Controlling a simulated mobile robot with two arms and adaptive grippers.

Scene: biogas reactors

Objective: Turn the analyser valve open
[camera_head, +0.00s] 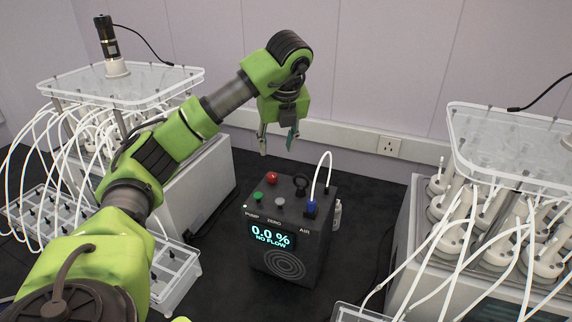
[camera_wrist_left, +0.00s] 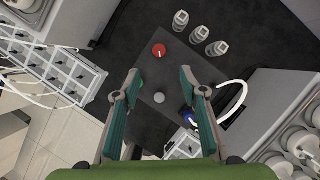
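The analyser (camera_head: 262,262) is a dark box on the dark bench, with a lit display reading 0.0 % NO FLOW. Its top carries a red knob (camera_head: 271,178), a green button (camera_head: 257,196), a grey button (camera_head: 280,201) and a blue fitting (camera_head: 310,208) with a white tube. I cannot tell for certain which is the valve. In the wrist view the red knob (camera_wrist_left: 158,50) shows a pale mark and lies beyond the fingertips. My left gripper (camera_head: 278,142) is open and empty, above and behind the box, touching nothing. My right gripper is in neither view.
Reactor racks with clear lids (camera_head: 120,86) (camera_head: 510,125) and many white tubes stand left and right. Small bottles (camera_wrist_left: 199,35) stand on the bench behind the box. A wall socket (camera_head: 389,145) is at the back. The bench around the box is mostly bare.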

